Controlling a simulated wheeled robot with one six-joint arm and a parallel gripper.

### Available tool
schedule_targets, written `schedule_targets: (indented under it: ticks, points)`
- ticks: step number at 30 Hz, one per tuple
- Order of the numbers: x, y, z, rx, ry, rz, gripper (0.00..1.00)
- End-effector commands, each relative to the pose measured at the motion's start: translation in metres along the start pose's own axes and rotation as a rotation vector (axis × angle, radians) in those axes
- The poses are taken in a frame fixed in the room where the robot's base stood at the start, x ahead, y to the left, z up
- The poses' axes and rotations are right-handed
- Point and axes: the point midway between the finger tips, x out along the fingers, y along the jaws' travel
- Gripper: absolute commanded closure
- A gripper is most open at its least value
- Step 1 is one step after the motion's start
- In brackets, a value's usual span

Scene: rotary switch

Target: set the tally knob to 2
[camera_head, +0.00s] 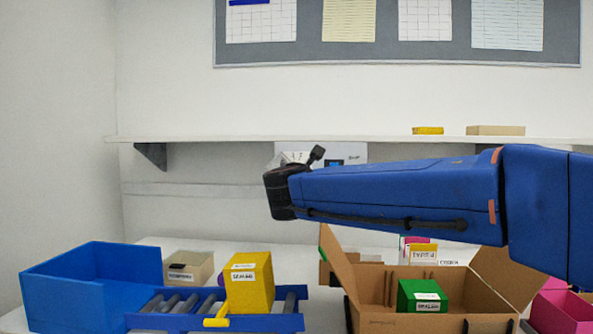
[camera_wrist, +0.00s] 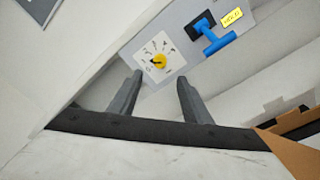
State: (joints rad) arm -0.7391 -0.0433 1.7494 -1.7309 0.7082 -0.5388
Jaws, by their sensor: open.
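The knob (camera_wrist: 158,60) is small and yellow, at the middle of a white square dial plate (camera_wrist: 147,66) with dark marks around it. The numbers and the pointer's setting are too small to read. The plate is on a grey panel, which shows in the head view (camera_head: 352,150) on the back wall, partly hidden by my arm. My gripper (camera_wrist: 160,77) is open and empty. In the wrist view its two fingers stand below the dial, left and right of the knob, apart from it.
Right of the dial is a blue handle (camera_wrist: 213,40) with a yellow label (camera_wrist: 232,16). A shelf (camera_head: 220,139) runs along the wall above the panel. Below are a blue bin (camera_head: 65,290), a yellow box (camera_head: 250,283) on a roller track, and an open cardboard box (camera_head: 385,318).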

Motion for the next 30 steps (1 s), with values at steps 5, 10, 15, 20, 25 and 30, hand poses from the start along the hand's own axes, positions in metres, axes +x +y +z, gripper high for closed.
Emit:
schedule_targets:
  ticks: [5, 10, 15, 20, 25, 30]
  points:
    - [0.034, -0.001, 0.000, 0.001, -0.001, -0.003, 0.56]
    - [0.063, -0.001, 0.000, 0.001, -0.001, -0.003, 0.56]
    - [0.090, -0.001, 0.000, 0.001, -0.001, -0.002, 0.56]
    - [0.107, 0.000, 0.000, 0.001, 0.000, -0.001, 0.56]
    - [0.115, 0.000, 0.000, 0.001, 0.000, -0.001, 0.56]
    - [0.116, 0.000, 0.000, 0.001, 0.000, 0.000, 0.56]
